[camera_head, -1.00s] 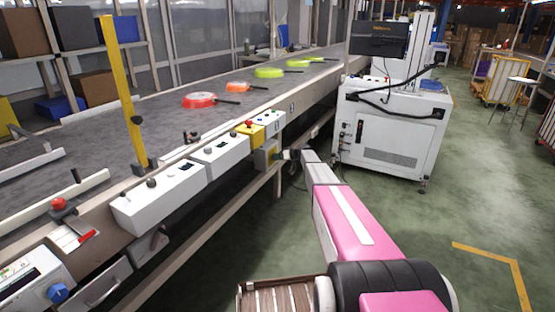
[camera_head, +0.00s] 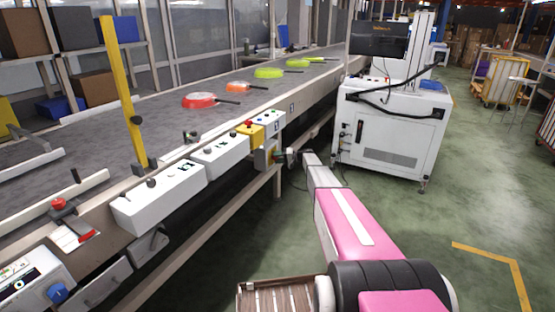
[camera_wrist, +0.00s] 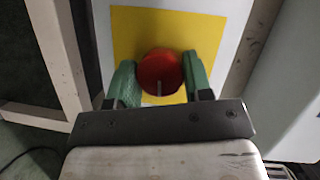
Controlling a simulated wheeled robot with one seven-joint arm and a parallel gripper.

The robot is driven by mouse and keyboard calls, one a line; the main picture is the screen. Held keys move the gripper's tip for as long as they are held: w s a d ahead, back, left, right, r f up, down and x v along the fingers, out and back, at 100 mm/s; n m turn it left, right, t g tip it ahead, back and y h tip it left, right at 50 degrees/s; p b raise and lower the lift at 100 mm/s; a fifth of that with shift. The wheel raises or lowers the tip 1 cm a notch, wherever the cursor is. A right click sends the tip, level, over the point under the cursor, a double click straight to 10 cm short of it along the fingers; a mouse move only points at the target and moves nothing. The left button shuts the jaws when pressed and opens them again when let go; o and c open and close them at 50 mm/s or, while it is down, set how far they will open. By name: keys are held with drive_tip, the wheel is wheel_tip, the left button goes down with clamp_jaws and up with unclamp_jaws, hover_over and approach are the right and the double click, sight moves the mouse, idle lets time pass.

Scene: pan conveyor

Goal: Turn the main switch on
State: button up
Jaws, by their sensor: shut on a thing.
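The main switch (camera_wrist: 160,68) is a round red knob on a yellow plate (camera_wrist: 126,38) in the wrist view. A pale mark shows low on the knob. The green fingers of my gripper (camera_wrist: 160,85) stand on either side of the knob and are shut on it. In the head view my gripper (camera_head: 284,157) is at the grey switch box (camera_head: 263,158) under the conveyor's edge; the knob itself is hard to make out there.
White control boxes (camera_head: 160,195) line the conveyor (camera_head: 130,120) edge, with a yellow emergency-stop box (camera_head: 251,135) above the switch. Several pans (camera_head: 199,101) lie on the belt. A white machine cabinet (camera_head: 389,130) stands to the right. Open green floor lies right of my arm.

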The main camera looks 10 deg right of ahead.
drive_tip(key=shift+d+m, duration=0.1)
drive_tip(key=shift+m, duration=0.4)
drive_tip(key=o, duration=0.9)
drive_tip(key=v, duration=1)
drive_tip(key=shift+s+d+f, duration=0.1)
drive_tip(key=shift+d+f, duration=0.05)
drive_tip(key=shift+d, duration=0.25)
